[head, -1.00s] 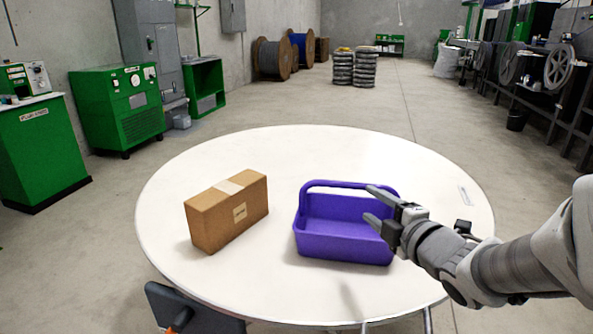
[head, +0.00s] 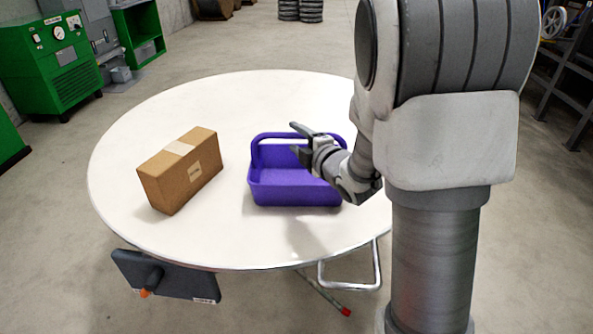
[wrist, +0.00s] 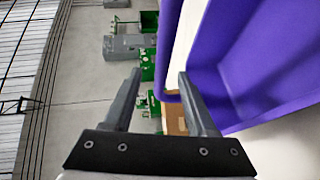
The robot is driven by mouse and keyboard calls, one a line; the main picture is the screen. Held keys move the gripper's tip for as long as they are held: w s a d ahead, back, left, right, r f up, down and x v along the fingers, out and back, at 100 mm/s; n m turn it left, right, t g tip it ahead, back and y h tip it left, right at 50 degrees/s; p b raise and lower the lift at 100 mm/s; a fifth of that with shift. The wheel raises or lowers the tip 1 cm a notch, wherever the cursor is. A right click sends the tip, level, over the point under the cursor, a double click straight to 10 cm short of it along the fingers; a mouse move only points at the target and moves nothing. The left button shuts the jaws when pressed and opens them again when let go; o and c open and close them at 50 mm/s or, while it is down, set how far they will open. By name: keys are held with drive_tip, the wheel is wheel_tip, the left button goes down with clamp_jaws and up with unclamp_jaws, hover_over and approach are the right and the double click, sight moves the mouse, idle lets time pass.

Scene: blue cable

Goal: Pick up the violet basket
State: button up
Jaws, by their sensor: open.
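The violet basket (head: 292,188) stands upright on the round white table (head: 150,220), with its handle (head: 275,139) arched along the far side. My gripper (head: 298,140) is open at the handle's level, over the right part of the basket, its fingers pointing left. In the wrist view the handle (wrist: 168,50) runs between the two open fingers of my gripper (wrist: 158,88), and the basket body (wrist: 245,60) fills the right side. The jaws are apart and hold nothing. The basket's right end is partly hidden by my gripper and wrist.
A brown cardboard box (head: 182,172) stands left of the basket, with a gap of bare table between. Below the table edge are a dark panel (head: 165,277) and a metal loop (head: 350,275). The table's far part is clear.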

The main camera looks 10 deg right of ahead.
drive_tip(key=b+x, duration=0.1)
drive_tip(key=x, duration=0.5)
drive_tip(key=shift+w+f, duration=0.15)
drive_tip(key=shift+f, duration=0.05)
clamp_jaws()
idle(1.3)
